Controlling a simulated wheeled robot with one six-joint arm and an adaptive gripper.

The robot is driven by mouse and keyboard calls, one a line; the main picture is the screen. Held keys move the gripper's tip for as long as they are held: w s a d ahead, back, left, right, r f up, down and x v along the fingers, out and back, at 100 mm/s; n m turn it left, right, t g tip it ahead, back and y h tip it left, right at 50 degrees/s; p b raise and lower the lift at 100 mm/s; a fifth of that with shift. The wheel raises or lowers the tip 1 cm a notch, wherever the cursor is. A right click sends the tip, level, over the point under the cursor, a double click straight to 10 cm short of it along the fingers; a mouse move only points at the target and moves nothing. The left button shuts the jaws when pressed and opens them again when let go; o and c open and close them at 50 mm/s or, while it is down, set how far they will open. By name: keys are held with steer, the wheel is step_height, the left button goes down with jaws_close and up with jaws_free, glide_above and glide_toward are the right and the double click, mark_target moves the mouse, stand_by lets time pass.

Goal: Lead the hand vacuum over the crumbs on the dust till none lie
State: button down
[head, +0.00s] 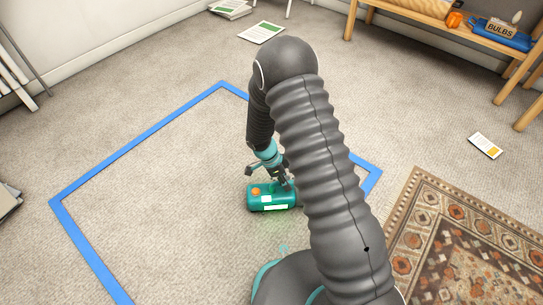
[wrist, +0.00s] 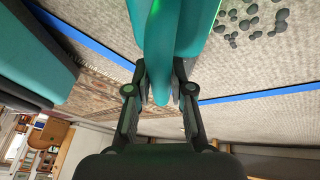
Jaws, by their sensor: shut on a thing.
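The hand vacuum (head: 266,204) is teal with an orange button and pale labels. It sits low over the carpet inside a blue tape outline (head: 133,149). My gripper (head: 281,181) is shut on it from above. In the wrist view, my gripper (wrist: 161,92) has its two dark fingers on either side of the vacuum's teal handle (wrist: 160,55). Several dark grey crumbs (wrist: 257,22) lie clustered on the carpet at the upper right of the wrist view, beside the vacuum. In the head view I see no crumbs; my arm hides part of the floor.
A patterned rug (head: 425,235) lies at the right. A card (head: 485,146) lies on the carpet beyond it. A wooden bench (head: 425,12) with a blue BULBS box (head: 500,32) stands at the back right. Papers (head: 262,33) lie at the back. The taped area's left side is clear.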

step_height(320, 180, up, 3)
steer(key=shift+r, duration=0.1)
steer(key=shift+a+r+p, duration=0.25)
steer(key=shift+r+p, duration=0.1)
steer(key=shift+r, duration=0.25)
steer(key=shift+r+p, duration=0.65)
steer(key=shift+r, duration=1.35)
